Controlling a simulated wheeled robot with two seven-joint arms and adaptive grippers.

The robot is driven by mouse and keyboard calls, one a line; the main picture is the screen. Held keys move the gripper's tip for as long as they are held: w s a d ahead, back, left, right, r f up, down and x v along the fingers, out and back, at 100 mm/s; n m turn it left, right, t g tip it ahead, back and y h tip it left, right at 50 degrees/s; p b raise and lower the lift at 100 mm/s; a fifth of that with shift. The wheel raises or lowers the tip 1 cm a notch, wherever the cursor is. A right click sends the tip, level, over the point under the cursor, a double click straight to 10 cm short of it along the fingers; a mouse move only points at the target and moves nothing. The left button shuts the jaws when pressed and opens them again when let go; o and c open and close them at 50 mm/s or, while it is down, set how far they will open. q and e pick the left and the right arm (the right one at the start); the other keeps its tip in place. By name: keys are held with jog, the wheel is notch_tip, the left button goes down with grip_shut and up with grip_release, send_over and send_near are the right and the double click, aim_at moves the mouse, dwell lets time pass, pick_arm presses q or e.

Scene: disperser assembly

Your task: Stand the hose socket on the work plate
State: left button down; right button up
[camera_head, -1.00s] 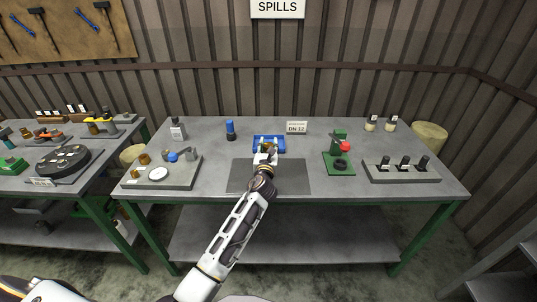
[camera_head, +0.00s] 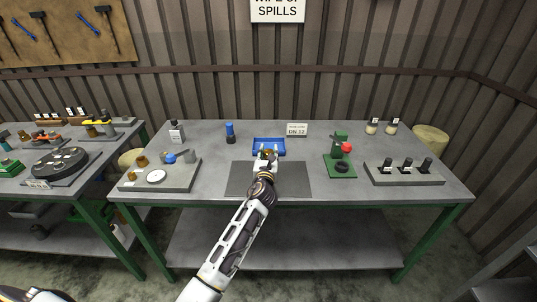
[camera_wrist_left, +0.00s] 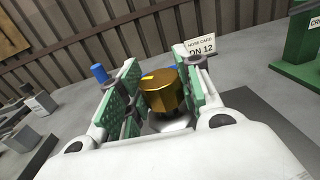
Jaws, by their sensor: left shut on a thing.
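The hose socket is a brass hexagonal piece (camera_wrist_left: 162,92) in the left wrist view. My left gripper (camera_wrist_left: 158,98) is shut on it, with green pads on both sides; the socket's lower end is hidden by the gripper. In the head view, my left gripper (camera_head: 266,158) is at the front edge of the blue tray (camera_head: 284,148) and the back edge of the dark work plate (camera_head: 294,180). Whether the socket touches anything below cannot be told. The visible part of the work plate is bare, apart from my arm crossing above it. My right gripper is not in view.
A green press-like stand (camera_head: 340,168) with a red knob is right of the plate. A grey fixture board (camera_head: 185,178) is on the left. A black-knobbed block (camera_head: 403,178) is at right.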

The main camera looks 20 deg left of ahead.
pick_arm(q)
jog(key=c, duration=1)
grip_release()
jog(key=shift+r, duration=0.1)
jog(key=shift+v, duration=6)
